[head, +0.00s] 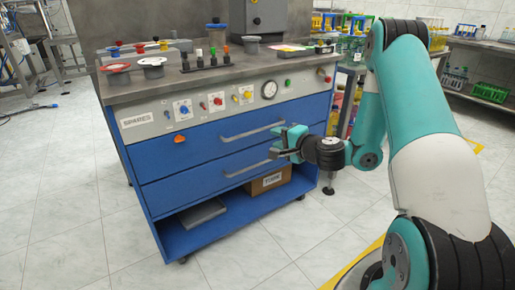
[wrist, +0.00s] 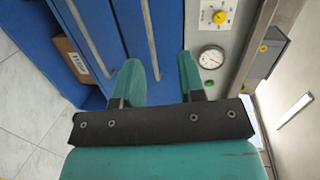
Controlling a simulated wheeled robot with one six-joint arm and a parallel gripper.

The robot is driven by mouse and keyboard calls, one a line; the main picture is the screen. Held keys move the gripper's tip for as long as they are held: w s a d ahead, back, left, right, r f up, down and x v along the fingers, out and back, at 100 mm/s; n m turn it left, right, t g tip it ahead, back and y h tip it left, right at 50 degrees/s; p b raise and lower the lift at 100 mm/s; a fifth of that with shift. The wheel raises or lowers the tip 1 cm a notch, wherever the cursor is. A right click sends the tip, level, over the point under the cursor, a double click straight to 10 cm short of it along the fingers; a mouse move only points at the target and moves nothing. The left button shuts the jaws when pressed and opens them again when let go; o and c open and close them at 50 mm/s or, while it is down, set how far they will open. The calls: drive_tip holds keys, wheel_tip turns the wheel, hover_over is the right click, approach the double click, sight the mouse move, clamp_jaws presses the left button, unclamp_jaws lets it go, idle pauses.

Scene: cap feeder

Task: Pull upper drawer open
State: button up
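The upper drawer (head: 205,145) is a blue front with a long grey bar handle (head: 253,131); it looks shut, flush with the cabinet. My gripper (head: 277,142) is in front of the drawers near the right end of this handle. In the wrist view, my gripper (wrist: 157,64) is open, with its two teal fingers apart. The upper handle (wrist: 149,35) runs between them in that view, touching neither visibly; I cannot tell how deep it lies between them. The lower drawer's handle (wrist: 85,38) lies left of the fingers there.
The lower drawer (head: 200,183) also looks shut. An open shelf below holds a cardboard box (head: 270,181) and a grey tray (head: 202,214). A control panel with a gauge (head: 269,89) is above the drawers. The tiled floor in front is clear.

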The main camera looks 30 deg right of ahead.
sight(257, 130)
drive_tip(key=d+f+m+h, duration=0.2)
drive_tip(key=d+f, duration=0.1)
drive_tip(key=p+x, duration=0.2)
drive_tip(key=x, duration=0.3)
drive_tip(key=p+x, duration=0.2)
drive_tip(key=x, duration=0.4)
drive_tip(key=p+x, duration=0.3)
drive_tip(key=x, duration=0.3)
drive_tip(key=shift+r, duration=0.25)
clamp_jaws()
